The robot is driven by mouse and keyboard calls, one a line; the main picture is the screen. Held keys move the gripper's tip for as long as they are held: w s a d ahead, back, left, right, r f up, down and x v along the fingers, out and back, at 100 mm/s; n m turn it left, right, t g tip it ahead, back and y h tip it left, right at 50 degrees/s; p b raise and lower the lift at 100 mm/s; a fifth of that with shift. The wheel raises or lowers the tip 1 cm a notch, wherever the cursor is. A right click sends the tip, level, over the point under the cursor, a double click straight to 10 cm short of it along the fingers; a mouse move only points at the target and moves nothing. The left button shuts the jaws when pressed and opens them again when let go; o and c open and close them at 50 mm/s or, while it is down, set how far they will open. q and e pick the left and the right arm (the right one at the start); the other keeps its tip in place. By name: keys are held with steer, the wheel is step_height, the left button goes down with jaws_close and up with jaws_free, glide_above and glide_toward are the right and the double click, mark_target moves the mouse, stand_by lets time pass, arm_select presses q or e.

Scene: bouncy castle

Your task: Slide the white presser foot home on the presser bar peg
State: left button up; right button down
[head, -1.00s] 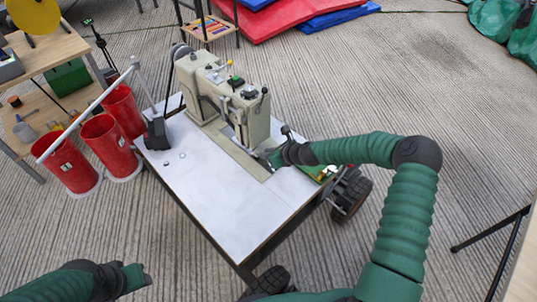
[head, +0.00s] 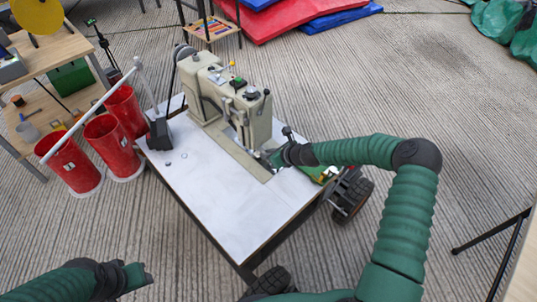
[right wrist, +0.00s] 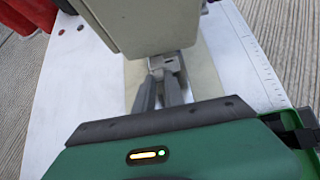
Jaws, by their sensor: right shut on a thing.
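The cream sewing machine (head: 222,95) stands on a white-topped table (head: 195,195). My right gripper (head: 267,159) is low at the near end of its head. In the right wrist view, its two grey fingers (right wrist: 162,90) point under the machine head (right wrist: 145,22). They are shut on a small pale piece (right wrist: 163,62), which appears to be the white presser foot. The presser bar peg is hidden behind the machine head, so I cannot tell how the foot sits on it. My left gripper (head: 146,275) is at the lower left, away from the table; its jaws are too small to read.
A black box (head: 159,134) stands on the table's left edge. A green and yellow item (head: 323,174) lies at the right edge, beside my right arm. The near tabletop is mostly clear.

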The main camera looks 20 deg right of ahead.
steer(key=shift+w+a+p, duration=0.15)
steer(key=shift+w+p, duration=0.2)
steer(key=shift+w, duration=0.1)
stand_by(0.3)
steer(key=c, duration=1.3)
jaws_free()
steer(key=shift+c, duration=0.2)
steer(key=shift+s+r, duration=0.25)
steer(key=shift+r, duration=0.1)
steer(key=p+v, duration=0.6)
steer(key=v, duration=1)
steer(key=shift+f, duration=0.2)
